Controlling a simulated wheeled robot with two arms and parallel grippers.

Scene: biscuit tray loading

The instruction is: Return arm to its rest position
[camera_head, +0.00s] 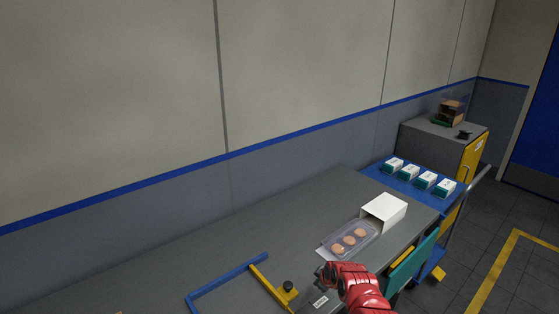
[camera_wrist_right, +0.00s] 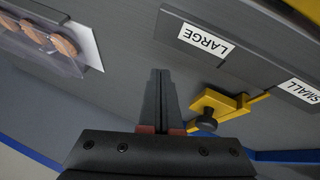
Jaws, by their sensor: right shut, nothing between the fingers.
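My right gripper (camera_wrist_right: 160,100) is shut and empty in the right wrist view, its two fingers together above the grey table. In the head view my red right arm (camera_head: 358,290) comes in from the bottom, with the gripper (camera_head: 325,280) low over the table's front part. A clear tray with several round biscuits (camera_head: 349,239) lies on the table beyond the gripper; part of it also shows in the right wrist view (camera_wrist_right: 70,68). My left gripper does not show.
An open white box (camera_head: 386,211) stands behind the tray. A blue bar (camera_head: 225,283) and a yellow clamp with a black knob (camera_head: 285,292) lie left of the arm. A blue cart (camera_head: 385,172) with several small boxes stands beyond the table, beside a grey cabinet (camera_head: 430,145).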

